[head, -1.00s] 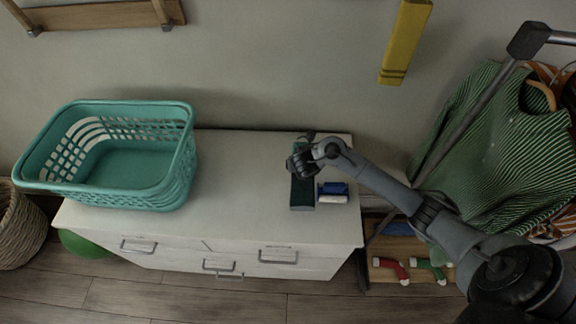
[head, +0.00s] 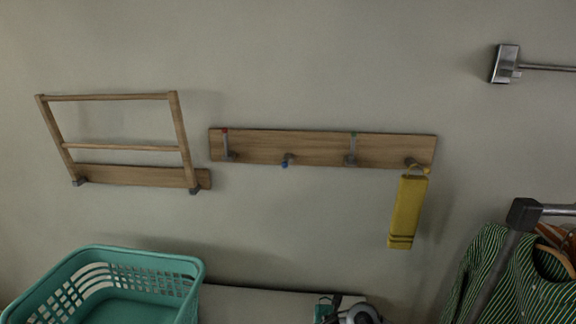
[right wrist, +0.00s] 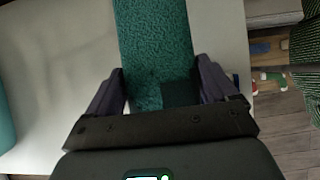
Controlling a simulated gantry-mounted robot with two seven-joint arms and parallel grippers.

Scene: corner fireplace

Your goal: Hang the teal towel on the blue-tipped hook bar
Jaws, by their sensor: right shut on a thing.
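The teal towel (right wrist: 155,35) is a dark textured strip over the white dresser top in the right wrist view. My right gripper (right wrist: 160,70) is shut on it, one finger along each side. In the head view only a bit of the towel (head: 325,308) and my right gripper (head: 362,314) show at the bottom edge. The wooden hook bar (head: 320,148) is on the wall above, with several hooks. The blue-tipped hook (head: 287,160) is second from the left and empty. A yellow towel (head: 406,212) hangs from the rightmost hook. My left gripper is out of view.
A teal laundry basket (head: 110,285) stands on the dresser (head: 255,305) at the lower left. A wooden rack (head: 125,147) is on the wall left of the bar. Green striped clothes (head: 500,275) hang on a rail at the right. The wall below the blue-tipped hook is clear.

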